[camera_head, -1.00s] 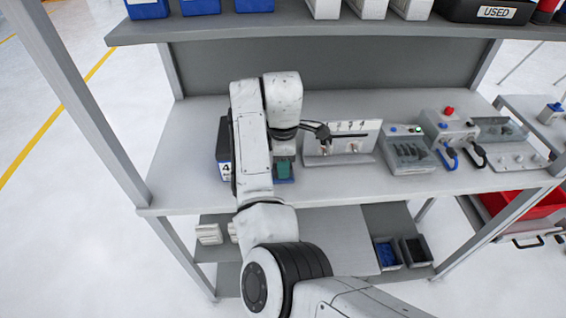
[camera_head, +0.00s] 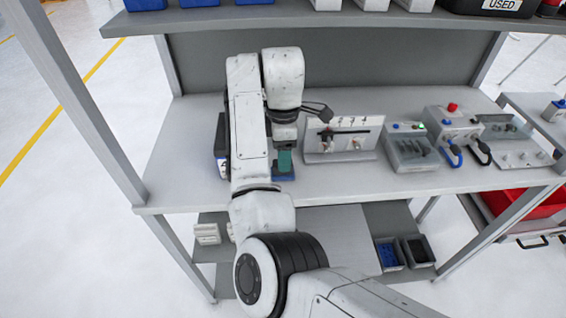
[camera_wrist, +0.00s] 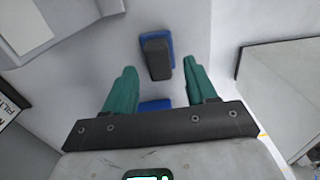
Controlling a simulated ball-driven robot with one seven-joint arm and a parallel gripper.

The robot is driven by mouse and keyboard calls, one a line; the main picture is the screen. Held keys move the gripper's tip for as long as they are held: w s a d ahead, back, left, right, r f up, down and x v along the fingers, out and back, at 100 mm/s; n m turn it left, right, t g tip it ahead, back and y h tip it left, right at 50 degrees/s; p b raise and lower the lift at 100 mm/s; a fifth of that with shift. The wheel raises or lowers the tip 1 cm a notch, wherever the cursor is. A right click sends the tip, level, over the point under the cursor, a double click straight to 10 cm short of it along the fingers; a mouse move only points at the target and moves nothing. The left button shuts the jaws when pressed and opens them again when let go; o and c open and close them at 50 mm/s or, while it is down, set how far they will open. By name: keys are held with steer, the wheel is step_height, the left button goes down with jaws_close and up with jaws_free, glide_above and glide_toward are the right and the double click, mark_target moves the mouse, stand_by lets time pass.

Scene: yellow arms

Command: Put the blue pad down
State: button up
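My gripper (camera_wrist: 160,66) has green fingers spread apart, with nothing held between them. In the wrist view a blue pad (camera_wrist: 169,68) with a dark block on top lies on the grey surface, seen between and just beyond the fingertips. A second blue piece (camera_wrist: 155,105) shows between the fingers nearer the palm, partly hidden by the gripper's dark bar. In the head view my gripper (camera_head: 284,160) points down over the bench, left of the switch panel. Blue (camera_head: 283,176) shows on the bench just under the fingers. My arm hides part of this area.
A switch panel (camera_head: 318,150) stands right of my gripper on the bench (camera_head: 400,183). Grey control boxes (camera_head: 408,146) stand further right. A dark bin (camera_head: 221,140) is left, partly behind my arm. An upper shelf (camera_head: 330,28) overhangs the back.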

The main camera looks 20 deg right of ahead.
step_height(320, 180, up, 12)
steer(key=p, duration=0.3)
steer(key=shift+f, duration=0.2)
steer(key=shift+w, duration=0.1)
steer(key=s+d+f+m+h, duration=0.1)
steer(key=s+d+f+m, duration=0.2)
steer(key=s+d+f, duration=0.1)
steer(key=s+d+f+m+t+h, duration=0.1)
steer(key=s+d+f+m, duration=0.2)
steer(key=s+d+f, duration=0.2)
steer(key=s+d+f+m+t+h, duration=0.1)
steer(key=s+d+f+m, duration=0.2)
steer(key=d, duration=0.5)
steer(key=shift+s+f+h, duration=0.3)
steer(key=shift+s+f, duration=0.4)
steer(key=shift+f, duration=0.05)
steer(key=s+a+f+m+y, duration=0.1)
steer(key=s+a+f+m, duration=0.2)
steer(key=s, duration=0.9)
steer(key=s+a+f+m+y, duration=0.2)
steer(key=s+a+f, duration=0.4)
steer(key=s+f, duration=0.4)
steer(key=s+m, duration=0.1)
steer(key=s, duration=0.2)
steer(key=shift+g, duration=0.4)
steer(key=shift+f, duration=0.1)
